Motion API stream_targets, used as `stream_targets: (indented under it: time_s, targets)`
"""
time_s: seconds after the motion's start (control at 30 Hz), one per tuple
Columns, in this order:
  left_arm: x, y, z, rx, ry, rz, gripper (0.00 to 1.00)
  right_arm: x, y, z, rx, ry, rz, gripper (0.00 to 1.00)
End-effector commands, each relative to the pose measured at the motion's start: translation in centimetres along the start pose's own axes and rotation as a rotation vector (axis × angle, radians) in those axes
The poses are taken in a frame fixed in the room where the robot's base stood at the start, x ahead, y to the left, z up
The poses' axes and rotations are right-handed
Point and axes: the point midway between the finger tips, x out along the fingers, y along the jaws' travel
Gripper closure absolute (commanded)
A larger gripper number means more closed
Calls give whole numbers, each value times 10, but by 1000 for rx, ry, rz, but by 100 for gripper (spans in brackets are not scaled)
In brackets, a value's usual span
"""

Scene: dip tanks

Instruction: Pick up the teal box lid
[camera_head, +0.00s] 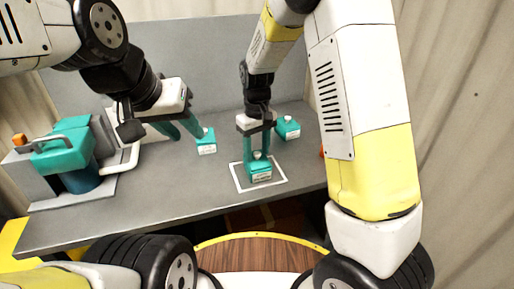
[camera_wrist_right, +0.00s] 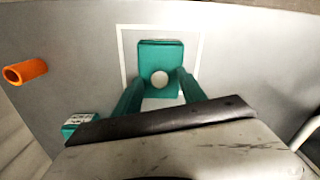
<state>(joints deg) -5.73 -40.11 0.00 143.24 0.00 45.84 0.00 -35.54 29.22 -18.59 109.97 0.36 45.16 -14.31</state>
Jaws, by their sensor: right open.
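A teal box (camera_head: 261,174) with a white label stands inside a white square outline on the grey table. Its teal lid (camera_wrist_right: 160,54) has a round white knob, seen from above in the right wrist view. My right gripper (camera_head: 257,153) points down over this box. It is open, with its teal fingers on either side of the knob; in the right wrist view the fingertips (camera_wrist_right: 160,72) show near the lid's side edges. I cannot tell whether they touch it. My left gripper (camera_head: 189,136) is open and empty, its fingertips close beside another teal box (camera_head: 206,147).
A third teal box (camera_head: 288,130) stands behind and right of the outlined square. A grey station with a teal handled cover (camera_head: 64,150) fills the table's left end. An orange cylinder (camera_wrist_right: 25,72) lies to one side. The table front (camera_head: 150,207) is clear.

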Motion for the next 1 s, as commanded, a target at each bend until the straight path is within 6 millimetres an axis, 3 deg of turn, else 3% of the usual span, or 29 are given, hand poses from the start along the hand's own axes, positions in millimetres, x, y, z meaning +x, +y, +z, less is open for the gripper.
stream_targets:
  time_s: [0.27, 0.5, 1.0]
  targets:
    - [0, 0, 0, 0, 0, 0, 64, 3, 0, 0, 0, 2, 0, 52]
    - [0, 0, 0, 0, 0, 0, 64, 3, 0, 0, 0, 1, 0, 99]
    - [0, 0, 0, 0, 0, 0, 64, -6, 0, 0, 0, 2, 0, 100]
